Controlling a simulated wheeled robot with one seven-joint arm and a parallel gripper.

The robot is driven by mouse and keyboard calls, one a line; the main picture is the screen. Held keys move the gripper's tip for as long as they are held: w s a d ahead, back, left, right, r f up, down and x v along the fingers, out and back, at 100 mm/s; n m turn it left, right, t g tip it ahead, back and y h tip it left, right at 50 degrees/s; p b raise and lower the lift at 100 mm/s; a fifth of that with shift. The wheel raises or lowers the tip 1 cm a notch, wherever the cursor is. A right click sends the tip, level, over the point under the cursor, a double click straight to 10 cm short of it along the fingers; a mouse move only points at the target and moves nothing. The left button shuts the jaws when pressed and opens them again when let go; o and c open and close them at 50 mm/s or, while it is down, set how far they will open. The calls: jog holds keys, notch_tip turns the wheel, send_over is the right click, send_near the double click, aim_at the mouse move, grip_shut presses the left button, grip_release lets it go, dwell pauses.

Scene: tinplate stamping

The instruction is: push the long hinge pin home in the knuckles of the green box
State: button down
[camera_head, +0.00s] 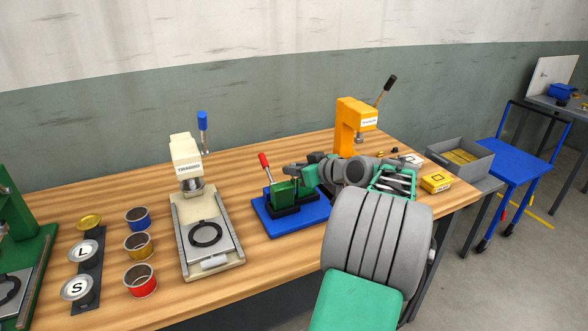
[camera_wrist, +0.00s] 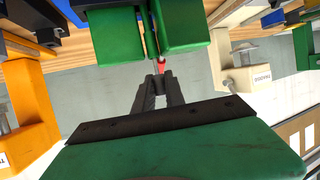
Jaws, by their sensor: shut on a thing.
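The green box (camera_head: 285,193) sits on a black block on a blue base plate (camera_head: 262,218), beside my gripper (camera_head: 293,170). In the wrist view the box shows as two green faces, left (camera_wrist: 113,40) and right (camera_wrist: 182,25), with a narrow gap between them. My gripper's dark fingers (camera_wrist: 160,88) are close together below this gap, shut on a very thin thing, taken to be the long hinge pin. The pin's outline is too small to make out, and its depth in the knuckles cannot be told.
A red-handled clamp (camera_head: 264,161) stands at the box's left; its handle (camera_wrist: 162,66) shows past my fingertips. An orange press (camera_head: 350,125) stands behind, a cream press (camera_head: 186,158) left.

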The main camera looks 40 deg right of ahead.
jog(key=c, duration=1.3)
grip_release()
jog(key=shift+s+r, duration=0.1)
jog(key=v, duration=0.7)
jog(key=shift+s+r, duration=0.2)
jog(key=shift+s, duration=0.1)
